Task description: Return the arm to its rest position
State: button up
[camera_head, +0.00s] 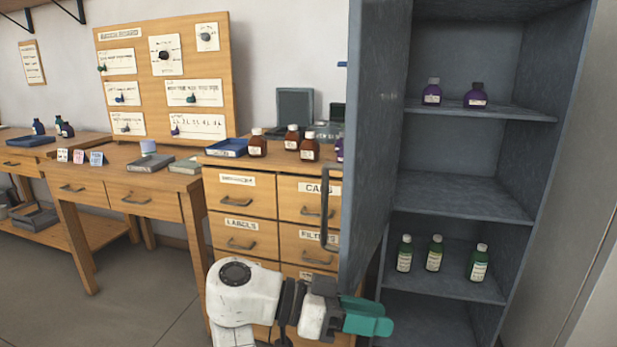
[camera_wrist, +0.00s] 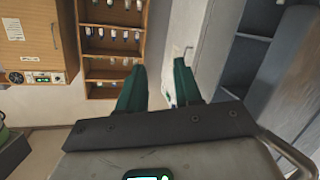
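My arm is low in front of the drawer cabinet (camera_head: 240,208) in the head view, with white links and a dark wrist. My gripper (camera_head: 378,315) has teal fingers and is just in front of the open grey cabinet door (camera_head: 372,130), near its lower edge. I cannot tell whether they touch. In the wrist view my gripper (camera_wrist: 160,72) has its two fingers apart, with nothing held between them.
The tall grey cabinet (camera_head: 455,205) stands open, with purple bottles (camera_head: 476,96) above and green bottles (camera_head: 434,254) below. Brown bottles (camera_head: 309,149) and a blue tray (camera_head: 227,148) are on the drawer cabinet. Floor (camera_head: 150,300) is clear at left.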

jog(key=s+d+f+n+y, duration=0.3)
jog(key=s+d+f, duration=0.2)
jog(key=d+f, duration=0.6)
jog(key=s+d+f+n+y, duration=0.2)
jog(key=s+d+f, duration=0.3)
jog(key=d+f, duration=0.6)
jog(key=s+d+f+n+t+y, duration=0.1)
jog(key=s+f+n+y, duration=0.25)
jog(key=s, duration=0.35)
jog(key=s+d+f+n+y, duration=0.2)
jog(key=s+f+n+y, duration=0.1)
jog(key=s+f, duration=0.3)
jog(key=s+a+n+y, duration=0.35)
jog(key=s+a, duration=0.25)
jog(key=s, duration=0.2)
notch_tip(320, 180, up, 26)
jog(key=p, duration=2.5)
jog(key=shift+s+a+m+t, duration=0.3)
jog(key=shift+a+m, duration=0.05)
jog(key=shift+m, duration=0.05)
jog(key=shift+w+f, duration=0.1)
jog(key=shift+w, duration=0.05)
